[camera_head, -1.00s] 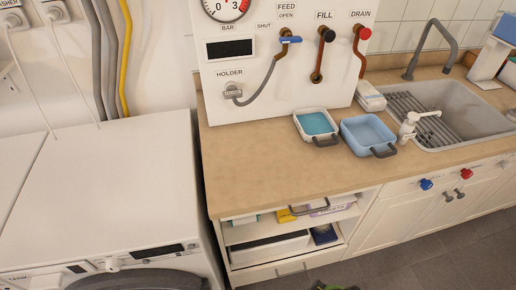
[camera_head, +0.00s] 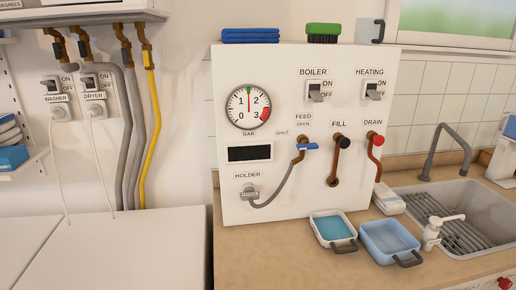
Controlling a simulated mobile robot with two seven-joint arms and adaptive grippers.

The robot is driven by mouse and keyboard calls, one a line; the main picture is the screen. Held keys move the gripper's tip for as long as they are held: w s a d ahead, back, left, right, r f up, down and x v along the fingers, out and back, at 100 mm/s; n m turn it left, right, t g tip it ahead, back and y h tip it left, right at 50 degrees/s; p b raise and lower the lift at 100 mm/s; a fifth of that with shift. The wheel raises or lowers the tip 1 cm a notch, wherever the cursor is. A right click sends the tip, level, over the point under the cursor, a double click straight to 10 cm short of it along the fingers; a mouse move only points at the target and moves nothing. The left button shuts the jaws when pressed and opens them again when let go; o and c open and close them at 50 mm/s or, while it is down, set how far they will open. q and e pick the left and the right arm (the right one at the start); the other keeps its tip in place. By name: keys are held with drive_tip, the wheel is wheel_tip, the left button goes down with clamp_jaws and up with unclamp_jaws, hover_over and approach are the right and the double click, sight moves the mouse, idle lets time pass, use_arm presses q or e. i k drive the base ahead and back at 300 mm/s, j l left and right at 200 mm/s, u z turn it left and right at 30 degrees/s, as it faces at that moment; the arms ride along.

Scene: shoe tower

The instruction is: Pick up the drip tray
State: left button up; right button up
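Two shallow trays with dark grey handles stand side by side on the wooden counter, in front of the white boiler panel (camera_head: 290,190). The left one is a white tray (camera_head: 319,237) with a teal inside, which may be liquid. The right one is a light blue tray (camera_head: 378,257), which looks empty. I cannot tell for sure which is the drip tray. Each handle points to the front right. Neither of my grippers is in view.
The counter (camera_head: 265,255) is clear left of the trays. A white soap pump (camera_head: 433,235) and the sink (camera_head: 462,212) are on the right. The drain pipe (camera_head: 377,160) and a folded white cloth (camera_head: 388,200) are behind the trays. White appliances (camera_head: 150,250) stand on the left.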

sight(332, 229)
drive_tip(key=i+l+z, duration=0.1)
drive_tip(key=l, duration=0.35)
drive_tip(key=i+l+z, duration=0.15)
drive_tip(key=l, duration=0.3)
drive_tip(key=i+l+z, duration=0.1)
drive_tip(key=l, duration=0.35)
drive_tip(key=i+l+z, duration=0.15)
drive_tip(key=l, duration=0.3)
drive_tip(key=i+l+z, duration=0.1)
drive_tip(key=l, duration=0.3)
drive_tip(key=i+l+z, duration=0.15)
drive_tip(key=i+l, duration=0.15)
drive_tip(key=l+u, duration=0.1)
drive_tip(key=u, duration=1.5)
